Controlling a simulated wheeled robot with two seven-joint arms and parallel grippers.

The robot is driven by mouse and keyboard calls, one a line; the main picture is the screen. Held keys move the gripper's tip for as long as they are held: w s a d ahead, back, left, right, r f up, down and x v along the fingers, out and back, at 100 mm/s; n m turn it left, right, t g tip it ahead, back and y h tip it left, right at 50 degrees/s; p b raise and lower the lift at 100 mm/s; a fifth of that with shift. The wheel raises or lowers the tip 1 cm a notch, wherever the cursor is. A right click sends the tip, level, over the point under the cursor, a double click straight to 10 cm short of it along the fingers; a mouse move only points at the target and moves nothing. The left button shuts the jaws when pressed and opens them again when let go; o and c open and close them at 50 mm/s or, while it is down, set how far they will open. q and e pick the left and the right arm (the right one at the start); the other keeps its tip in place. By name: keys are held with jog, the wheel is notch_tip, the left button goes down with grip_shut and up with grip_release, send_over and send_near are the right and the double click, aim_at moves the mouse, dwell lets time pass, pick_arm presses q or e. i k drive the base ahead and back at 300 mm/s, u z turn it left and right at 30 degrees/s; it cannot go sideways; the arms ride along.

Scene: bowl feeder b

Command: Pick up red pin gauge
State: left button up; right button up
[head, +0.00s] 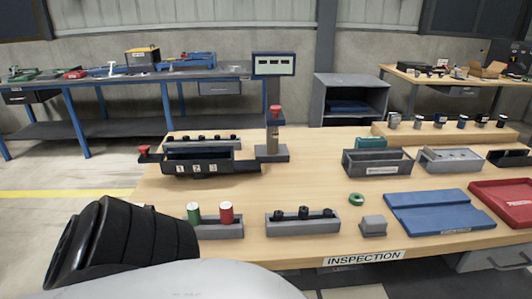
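The red pin gauge (226,212) is a short upright red cylinder with a white top. It stands in a grey holder block (218,231) near the front left of the wooden table. A similar green pin gauge (194,213) stands to its left in the same block, with a small gap between them. The lower ends of both are hidden in the holder. A black, ribbed part of my own arm fills the lower left, just left of the holder. No fingertips of either gripper show in the head view.
Right of the holder is another grey block (302,228) with several dark pieces, then a green ring (356,199), a small grey block (373,225), a blue tray (440,212) and a red tray (505,205). Bare tabletop lies between.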

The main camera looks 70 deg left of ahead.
aim_at(226, 209)
jog(key=i, duration=0.95)
jog(key=u, duration=2.25)
